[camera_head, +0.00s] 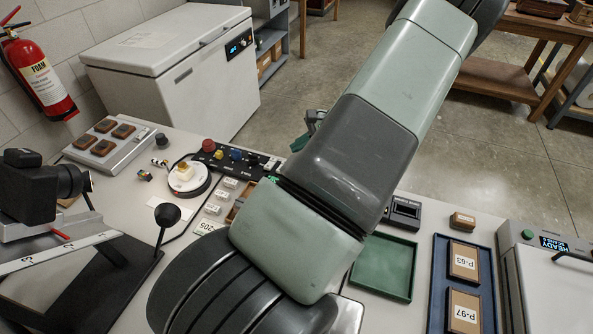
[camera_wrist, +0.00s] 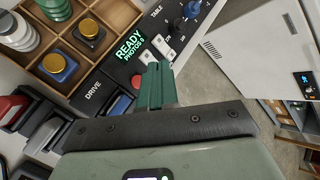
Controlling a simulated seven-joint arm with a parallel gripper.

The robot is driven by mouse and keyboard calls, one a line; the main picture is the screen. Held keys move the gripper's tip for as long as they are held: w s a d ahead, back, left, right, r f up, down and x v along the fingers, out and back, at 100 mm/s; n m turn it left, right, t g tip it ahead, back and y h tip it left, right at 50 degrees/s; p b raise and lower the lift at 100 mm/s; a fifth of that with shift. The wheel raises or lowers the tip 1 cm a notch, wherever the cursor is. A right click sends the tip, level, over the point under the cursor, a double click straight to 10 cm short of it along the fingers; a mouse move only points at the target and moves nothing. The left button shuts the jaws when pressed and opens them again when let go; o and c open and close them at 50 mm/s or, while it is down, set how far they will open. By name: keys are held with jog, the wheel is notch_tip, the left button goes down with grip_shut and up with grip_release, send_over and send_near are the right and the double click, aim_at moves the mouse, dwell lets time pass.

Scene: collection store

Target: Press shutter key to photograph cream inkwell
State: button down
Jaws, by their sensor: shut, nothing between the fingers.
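The cream inkwell (camera_head: 184,168) stands on a round white turntable (camera_head: 190,186) at left centre in the head view. A black camera (camera_head: 38,188) on a stand is at the far left. In the wrist view, my gripper (camera_wrist: 156,70) is shut and empty, its green fingers over the black control panel (camera_wrist: 105,82). The panel's green display (camera_wrist: 130,45) reads READY, PHOTOS 0. I cannot tell which control is the shutter key, or whether the fingers touch anything.
A green tray (camera_head: 384,266) and a blue tray (camera_head: 437,285) lie to the right. A white chest freezer (camera_head: 160,50) stands behind.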

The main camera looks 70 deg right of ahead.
jog(key=shift+f, duration=3.1)
jog(key=shift+f, duration=0.1)
jog(key=shift+f, duration=0.3)
jog(key=shift+f, duration=0.5)
jog(key=shift+r, duration=0.95)
jog(key=shift+r, duration=2.5)
